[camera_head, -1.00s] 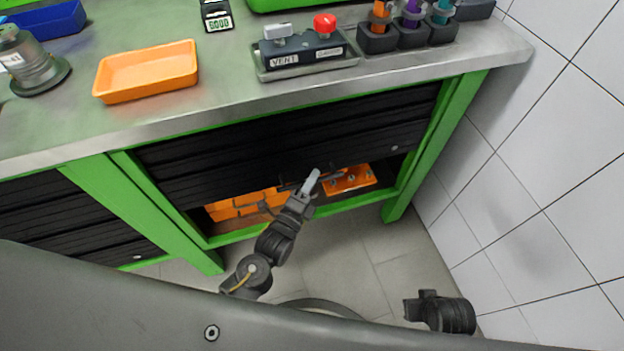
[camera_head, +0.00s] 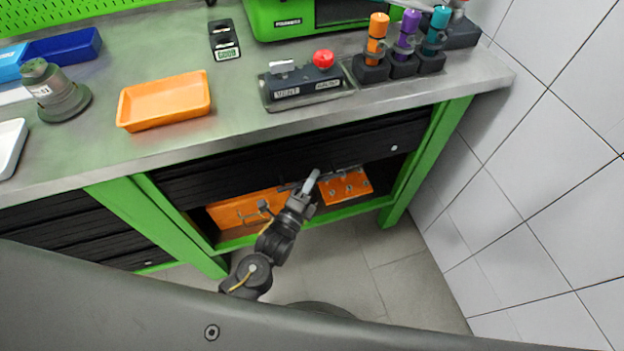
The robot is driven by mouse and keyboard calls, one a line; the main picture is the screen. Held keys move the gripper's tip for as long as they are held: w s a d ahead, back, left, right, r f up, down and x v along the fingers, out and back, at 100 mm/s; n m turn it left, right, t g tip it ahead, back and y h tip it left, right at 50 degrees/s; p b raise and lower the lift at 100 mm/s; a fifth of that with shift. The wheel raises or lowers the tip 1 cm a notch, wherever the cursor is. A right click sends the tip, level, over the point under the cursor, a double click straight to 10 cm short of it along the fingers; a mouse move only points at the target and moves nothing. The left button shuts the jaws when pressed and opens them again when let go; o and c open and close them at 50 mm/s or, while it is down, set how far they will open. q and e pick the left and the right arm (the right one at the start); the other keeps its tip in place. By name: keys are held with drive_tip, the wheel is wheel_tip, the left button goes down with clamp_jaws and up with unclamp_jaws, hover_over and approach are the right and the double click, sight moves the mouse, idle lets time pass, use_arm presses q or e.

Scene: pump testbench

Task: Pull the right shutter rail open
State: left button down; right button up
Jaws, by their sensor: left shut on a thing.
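The right shutter (camera_head: 230,172), a black slatted panel in a green frame, hangs under the bench top and is partly raised. Its rail (camera_head: 345,170) runs along the lower edge. My left gripper (camera_head: 310,183) is shut on the rail near its middle. Below the rail the cabinet is open, showing an orange panel (camera_head: 236,208) at the left and an orange block with several holes or studs (camera_head: 346,188) at the right. My right gripper is not in view.
The left shutter (camera_head: 75,235) is down. On the bench (camera_head: 230,119) stand an orange tray (camera_head: 165,100), a switch box with a red knob (camera_head: 302,82) and several coloured bottles in holders (camera_head: 400,50). A tiled wall (camera_head: 540,180) closes off the right side.

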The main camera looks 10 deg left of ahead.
use_arm(q)
drive_tip(key=shift+r, duration=0.1)
drive_tip(key=c, duration=1.5)
unclamp_jaws()
drive_tip(key=shift+o, duration=0.2)
drive_tip(key=shift+s, duration=0.1)
drive_tip(key=v, duration=1)
drive_tip(key=shift+s+a, duration=0.15)
drive_tip(key=shift+s, duration=0.15)
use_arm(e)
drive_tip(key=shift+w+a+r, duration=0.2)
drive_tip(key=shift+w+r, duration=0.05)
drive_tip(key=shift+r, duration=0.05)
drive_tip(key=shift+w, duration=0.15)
